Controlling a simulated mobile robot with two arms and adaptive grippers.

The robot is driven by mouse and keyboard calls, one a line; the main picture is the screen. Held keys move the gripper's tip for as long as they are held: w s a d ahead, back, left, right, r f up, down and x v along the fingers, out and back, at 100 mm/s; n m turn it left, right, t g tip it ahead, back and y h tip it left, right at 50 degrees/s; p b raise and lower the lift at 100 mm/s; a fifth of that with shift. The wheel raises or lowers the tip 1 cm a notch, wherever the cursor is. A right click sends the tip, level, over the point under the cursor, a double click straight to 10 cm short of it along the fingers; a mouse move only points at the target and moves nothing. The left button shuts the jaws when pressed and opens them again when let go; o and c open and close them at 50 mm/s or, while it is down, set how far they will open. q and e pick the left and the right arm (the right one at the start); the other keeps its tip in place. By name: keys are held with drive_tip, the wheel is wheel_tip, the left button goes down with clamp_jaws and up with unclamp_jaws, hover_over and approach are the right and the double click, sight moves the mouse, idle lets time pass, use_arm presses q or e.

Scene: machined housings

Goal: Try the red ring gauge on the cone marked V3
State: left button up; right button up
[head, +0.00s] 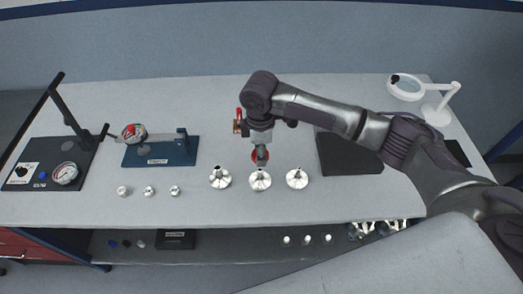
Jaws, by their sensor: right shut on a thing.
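My right gripper (260,149) points down above the middle of the bench and is shut on the red ring gauge (260,157). The gauge is at the top of the middle silver cone (260,181). I cannot tell whether it is around the cone's tip, touching it or just above it. Two similar silver cones stand beside it, one to the left (220,178) and one to the right (297,179). No V3 mark is legible at this size. My left gripper is not in view.
Several small silver parts (149,191) stand in a row to the left. A blue fixture (165,153) and a black dial-gauge stand (50,172) are farther left. A dark mat (345,155) and a white ring lamp (407,88) are at right. The bench front is clear.

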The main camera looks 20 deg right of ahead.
drive_tip(key=shift+r, duration=0.1)
drive_tip(key=shift+s+a+f+p, duration=0.15)
drive_tip(key=shift+s+f+p, duration=0.1)
drive_tip(key=shift+p, duration=0.15)
drive_tip(key=shift+f, duration=0.4)
drive_tip(key=shift+f+b, duration=0.45)
drive_tip(key=shift+f, duration=0.4)
drive_tip(key=shift+w+f, duration=0.1)
drive_tip(key=shift+f, duration=0.8)
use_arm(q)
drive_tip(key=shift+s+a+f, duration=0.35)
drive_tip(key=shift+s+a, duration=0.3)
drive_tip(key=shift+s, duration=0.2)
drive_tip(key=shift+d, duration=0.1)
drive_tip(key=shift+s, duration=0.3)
